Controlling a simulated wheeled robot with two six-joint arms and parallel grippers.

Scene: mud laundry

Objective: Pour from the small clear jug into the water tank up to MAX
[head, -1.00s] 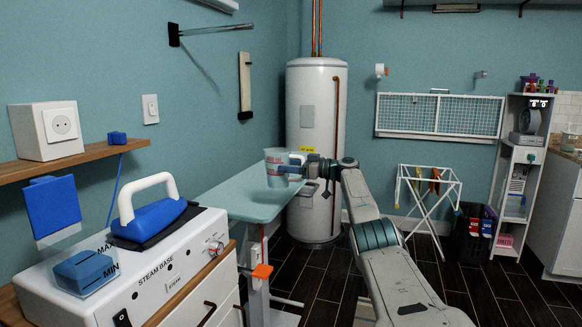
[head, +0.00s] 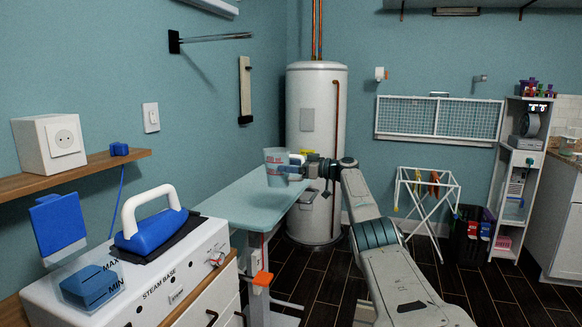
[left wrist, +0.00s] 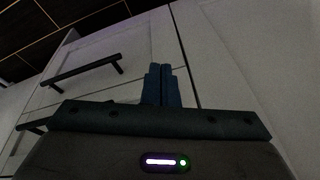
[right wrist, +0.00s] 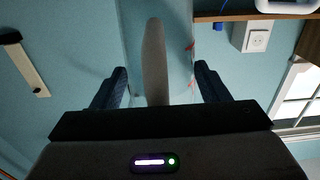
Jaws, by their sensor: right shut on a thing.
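The small clear jug (head: 276,168) has red markings and is held upright in the air in front of the pale ironing table. My right gripper (head: 296,169) is shut on its handle, which shows between the fingers in the right wrist view (right wrist: 155,62). The water level in the jug cannot be made out. The water tank (head: 90,284) is a clear box with MAX and MIN marks and blue inside, on the front left of the white steam base (head: 160,283). A raised blue flap (head: 58,222) is behind it. My left gripper (left wrist: 163,86) is shut and empty, outside the head view.
A blue iron (head: 152,226) with a white handle rests on the steam base, right of the tank. A wooden shelf (head: 100,166) with a white socket box is above at left. The ironing table (head: 245,200) is between base and boiler (head: 316,120). Floor at centre right is open.

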